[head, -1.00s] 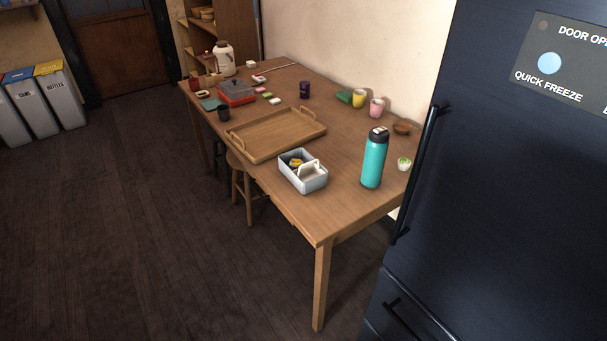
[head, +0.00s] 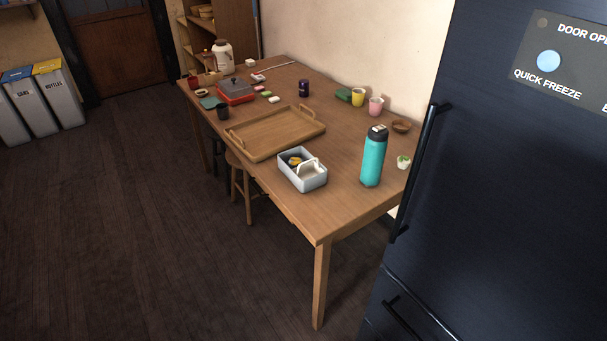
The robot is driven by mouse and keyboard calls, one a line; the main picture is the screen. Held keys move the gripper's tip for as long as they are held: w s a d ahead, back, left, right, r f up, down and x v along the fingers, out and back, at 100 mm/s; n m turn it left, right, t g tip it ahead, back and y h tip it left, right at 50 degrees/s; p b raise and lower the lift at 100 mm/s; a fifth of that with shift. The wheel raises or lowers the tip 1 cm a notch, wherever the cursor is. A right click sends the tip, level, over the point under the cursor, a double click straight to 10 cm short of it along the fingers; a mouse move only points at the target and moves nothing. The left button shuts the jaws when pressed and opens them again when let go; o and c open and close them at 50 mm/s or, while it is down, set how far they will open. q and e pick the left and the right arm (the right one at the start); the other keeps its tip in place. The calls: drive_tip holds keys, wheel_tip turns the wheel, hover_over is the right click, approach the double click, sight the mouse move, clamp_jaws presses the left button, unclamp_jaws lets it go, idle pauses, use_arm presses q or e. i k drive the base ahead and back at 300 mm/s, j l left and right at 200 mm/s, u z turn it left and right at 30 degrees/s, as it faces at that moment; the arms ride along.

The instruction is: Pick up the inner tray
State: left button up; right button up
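A grey open box (head: 303,182) sits near the front edge of the wooden table. Inside it is a white inner tray (head: 310,169) with a raised handle, on the box's right side. Something yellow and dark (head: 294,160) lies in the box's far left part. How deep the inner tray sits is too small to tell. Neither of my grippers shows in the head view.
A wooden tray with handles (head: 275,134) lies left of the box. A teal bottle (head: 373,160) stands to the right. The table (head: 317,222) is bare at its near corner. A dark fridge (head: 500,200) fills the right. A stool (head: 240,172) stands at the table's front edge.

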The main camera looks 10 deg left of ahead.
sight(306, 169)
drive_tip(key=z, duration=0.5)
drive_tip(key=i+j+z, duration=0.15)
drive_tip(key=j+z, duration=0.3)
drive_tip(key=j, duration=0.25)
drive_tip(key=j+z, duration=0.4)
drive_tip(key=j, duration=0.25)
